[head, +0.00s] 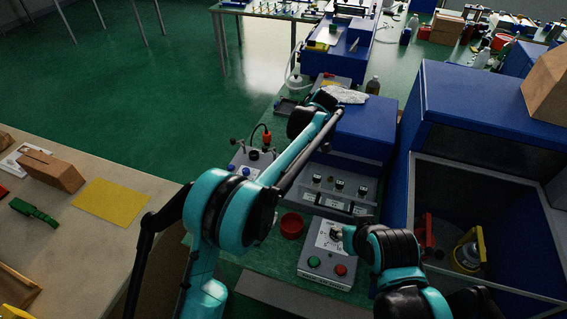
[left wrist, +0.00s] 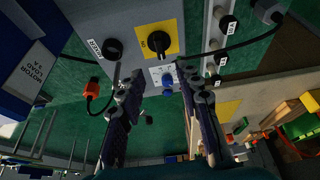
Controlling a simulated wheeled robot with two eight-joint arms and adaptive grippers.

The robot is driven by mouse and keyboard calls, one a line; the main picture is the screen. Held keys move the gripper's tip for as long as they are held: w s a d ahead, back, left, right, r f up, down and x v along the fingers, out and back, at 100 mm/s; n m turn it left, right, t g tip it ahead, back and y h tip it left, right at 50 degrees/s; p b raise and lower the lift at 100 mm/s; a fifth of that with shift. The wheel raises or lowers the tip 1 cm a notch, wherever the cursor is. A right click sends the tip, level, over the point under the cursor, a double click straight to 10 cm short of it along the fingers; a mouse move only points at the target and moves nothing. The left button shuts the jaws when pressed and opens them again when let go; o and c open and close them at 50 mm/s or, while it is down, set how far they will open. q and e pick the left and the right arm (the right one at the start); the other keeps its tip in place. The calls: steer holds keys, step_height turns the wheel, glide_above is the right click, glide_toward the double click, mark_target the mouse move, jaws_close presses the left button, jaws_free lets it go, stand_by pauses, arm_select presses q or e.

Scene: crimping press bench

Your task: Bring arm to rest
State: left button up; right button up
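My left arm reaches up the middle of the head view. Its dark hand (head: 312,112) is at the far end, above the green bench beside a blue machine; its fingers are hard to make out there. In the left wrist view my left gripper (left wrist: 165,92) has its two fingers well apart with nothing held between them. A blue knob (left wrist: 168,79) shows beyond and between the fingertips, apart from them. My right arm enters at lower right in the head view. Its hand (head: 347,236) is at a grey control box (head: 312,262), close to its selector knob; its finger opening is hidden.
The box has a green button (head: 314,261) and a red button (head: 340,269). A red cup (head: 291,225) stands near it. A blue cabinet (head: 478,125) blocks the right. A grey panel with a black knob (left wrist: 158,42) and an orange plug (left wrist: 93,88) lies before the left gripper.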

arm_select(q)
steer(key=shift+r, duration=0.1)
stand_by(0.4)
steer(key=s+a+r+m+t+h, duration=0.1)
steer(key=s+a+r+m, duration=0.2)
steer(key=s+a+r, duration=0.3)
steer(key=s+a+r+m+t+h, duration=0.1)
steer(key=s+a+r+m, duration=0.3)
steer(key=a, duration=0.4)
steer(key=s+a+f+m+t, duration=0.1)
steer(key=s+a+f+m, duration=0.1)
steer(key=s, duration=0.4)
steer(key=s+a+f+m+t+h, duration=0.1)
steer(key=s+a+m, duration=0.1)
steer(key=s+a, duration=0.2)
steer(key=s+a+f+m+t+h, duration=0.1)
steer(key=s+a+f+m, duration=0.1)
steer(key=s, duration=0.7)
steer(key=shift+s+a+f+m+t, duration=0.3)
steer(key=shift+s+a, duration=0.1)
steer(key=shift+a, duration=0.05)
